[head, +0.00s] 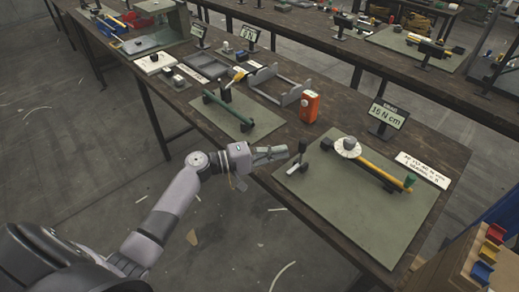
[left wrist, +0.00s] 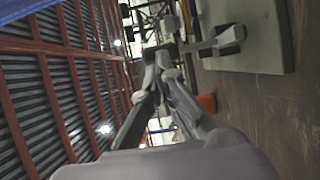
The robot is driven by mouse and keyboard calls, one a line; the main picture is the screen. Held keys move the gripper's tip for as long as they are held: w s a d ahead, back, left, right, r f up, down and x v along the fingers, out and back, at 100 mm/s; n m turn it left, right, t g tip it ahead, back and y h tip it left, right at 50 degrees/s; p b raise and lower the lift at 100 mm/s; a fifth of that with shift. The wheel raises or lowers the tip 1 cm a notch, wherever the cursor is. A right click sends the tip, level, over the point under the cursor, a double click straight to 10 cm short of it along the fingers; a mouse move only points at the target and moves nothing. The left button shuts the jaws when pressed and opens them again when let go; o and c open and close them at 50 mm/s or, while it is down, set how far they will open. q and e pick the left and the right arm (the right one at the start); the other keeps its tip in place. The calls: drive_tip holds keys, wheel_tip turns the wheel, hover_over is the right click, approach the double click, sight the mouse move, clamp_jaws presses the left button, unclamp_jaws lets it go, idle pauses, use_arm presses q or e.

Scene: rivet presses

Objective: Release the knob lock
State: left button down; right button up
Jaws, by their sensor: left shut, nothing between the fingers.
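A dark upright lever (head: 302,147) and a dark block (head: 327,144) stand left of the dial. I cannot tell which part is the knob lock. My left gripper (head: 285,150) is shut and empty at the mat's left edge, its tips close to the lever; contact is unclear. In the left wrist view its fingers (left wrist: 160,62) meet, beside the mat (left wrist: 268,40). My right gripper is not in view.
A display (head: 388,115) reading 15 N cm stands behind the mat, and a white text card (head: 423,170) lies to its right. An orange box (head: 310,107) and another tool mat (head: 235,118) lie farther left. Coloured bins (head: 488,252) stand at lower right.

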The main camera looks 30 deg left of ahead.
sight(299, 147)
use_arm(q)
drive_tip(key=shift+p+x, duration=0.4)
drive_tip(key=shift+x, duration=1.25)
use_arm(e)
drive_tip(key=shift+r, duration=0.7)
